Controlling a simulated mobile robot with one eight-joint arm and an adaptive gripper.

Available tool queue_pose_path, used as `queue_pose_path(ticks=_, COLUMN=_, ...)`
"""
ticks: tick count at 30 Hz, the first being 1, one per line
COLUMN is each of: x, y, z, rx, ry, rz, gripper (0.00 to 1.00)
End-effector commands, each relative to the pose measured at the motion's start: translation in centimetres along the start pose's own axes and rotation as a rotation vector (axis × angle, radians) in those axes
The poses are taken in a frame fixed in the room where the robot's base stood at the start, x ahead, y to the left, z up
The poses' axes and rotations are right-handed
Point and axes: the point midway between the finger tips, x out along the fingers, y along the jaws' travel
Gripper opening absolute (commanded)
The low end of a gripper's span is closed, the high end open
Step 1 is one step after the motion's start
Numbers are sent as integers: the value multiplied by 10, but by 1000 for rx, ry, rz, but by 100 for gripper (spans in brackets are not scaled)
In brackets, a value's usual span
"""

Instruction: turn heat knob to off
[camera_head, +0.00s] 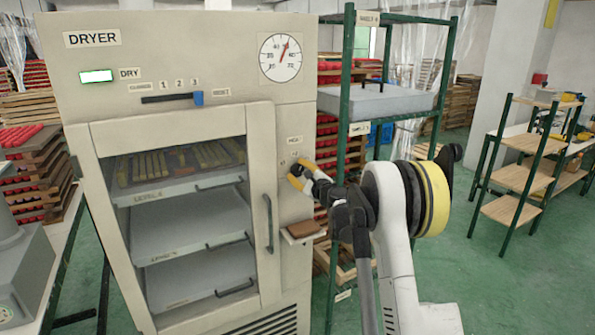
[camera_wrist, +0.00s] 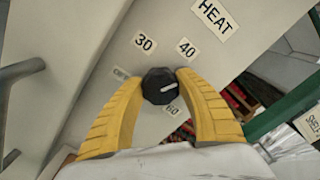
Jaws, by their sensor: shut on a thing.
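The heat knob (camera_wrist: 160,86) is a black dial on the dryer's front panel, with a light pointer mark, in the wrist view. A HEAT sign (camera_wrist: 214,18) is above right. My gripper (camera_wrist: 160,88) has its yellow fingers closed on both sides of the knob.
The glass door (camera_head: 185,215) with its handle (camera_head: 268,222) is left of my gripper. A green rack (camera_head: 345,110) with grey trays stands close on the right. Open green floor lies farther right.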

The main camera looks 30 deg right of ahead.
Motion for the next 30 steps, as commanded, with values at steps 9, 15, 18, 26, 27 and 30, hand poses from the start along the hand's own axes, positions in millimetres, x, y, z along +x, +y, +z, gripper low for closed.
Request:
queue_pose_path(ticks=9, x=0, y=0, z=0, rx=-297, ry=0, rz=0, gripper=10)
queue_pose_path(ticks=15, x=0, y=0, z=0, rx=-486, ry=0, rz=0, gripper=10)
queue_pose_path(ticks=18, x=0, y=0, z=0, rx=-581, ry=0, rz=0, gripper=10)
queue_pose_path(ticks=26, x=0, y=0, z=0, rx=-828, ry=0, rz=0, gripper=10)
queue_pose_path(ticks=27, x=0, y=0, z=0, rx=-866, ry=0, rz=0, gripper=10)
queue_pose_path(ticks=30, x=0, y=0, z=0, rx=-961, ry=0, rz=0, gripper=10)
